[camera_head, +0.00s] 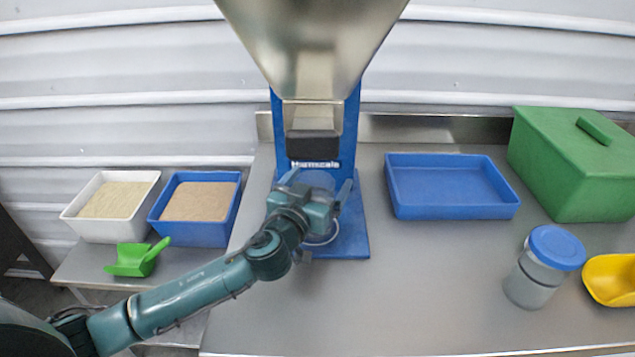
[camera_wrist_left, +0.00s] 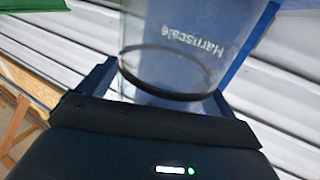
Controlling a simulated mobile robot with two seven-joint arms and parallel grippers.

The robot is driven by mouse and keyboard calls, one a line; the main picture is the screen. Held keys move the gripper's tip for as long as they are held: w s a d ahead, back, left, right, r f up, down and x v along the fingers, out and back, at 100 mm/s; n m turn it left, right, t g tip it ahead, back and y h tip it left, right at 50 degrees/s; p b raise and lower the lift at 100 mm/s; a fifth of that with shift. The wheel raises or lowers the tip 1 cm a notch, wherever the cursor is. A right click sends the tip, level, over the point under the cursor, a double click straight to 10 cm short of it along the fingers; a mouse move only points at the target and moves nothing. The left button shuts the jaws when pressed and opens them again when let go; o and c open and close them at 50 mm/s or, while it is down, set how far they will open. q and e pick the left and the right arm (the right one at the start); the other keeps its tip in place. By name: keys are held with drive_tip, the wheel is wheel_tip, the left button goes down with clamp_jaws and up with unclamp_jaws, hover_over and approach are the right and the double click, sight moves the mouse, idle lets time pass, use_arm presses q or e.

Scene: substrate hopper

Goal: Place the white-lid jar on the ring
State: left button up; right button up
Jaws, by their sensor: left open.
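A clear jar (camera_head: 319,181) stands upright under the hopper spout, partly hidden by my left gripper (camera_head: 316,190). In the left wrist view the clear jar (camera_wrist_left: 185,62), with a dark band round it, is between the two open fingers of my left gripper (camera_wrist_left: 163,82). I cannot tell whether the fingers touch it. No white lid shows in either view. A pale curved edge, perhaps the ring (camera_head: 322,241), shows on the blue base plate just below the gripper; most of it is hidden. My right gripper is not in view.
The blue hopper stand (camera_head: 352,235) rises at the back of the steel table. A blue tray (camera_head: 450,213), green box (camera_head: 560,165), blue-lid jar (camera_head: 540,270) and yellow scoop (camera_head: 612,280) are to the right. Two substrate bins and a green scoop (camera_head: 135,260) are left. The front-middle table is clear.

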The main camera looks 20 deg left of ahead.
use_arm(q)
drive_tip(key=shift+r, duration=0.15)
drive_tip(key=shift+s, duration=0.3)
drive_tip(key=s+a+b, duration=0.1)
drive_tip(key=s, duration=1)
drive_tip(key=shift+s+a, duration=0.15)
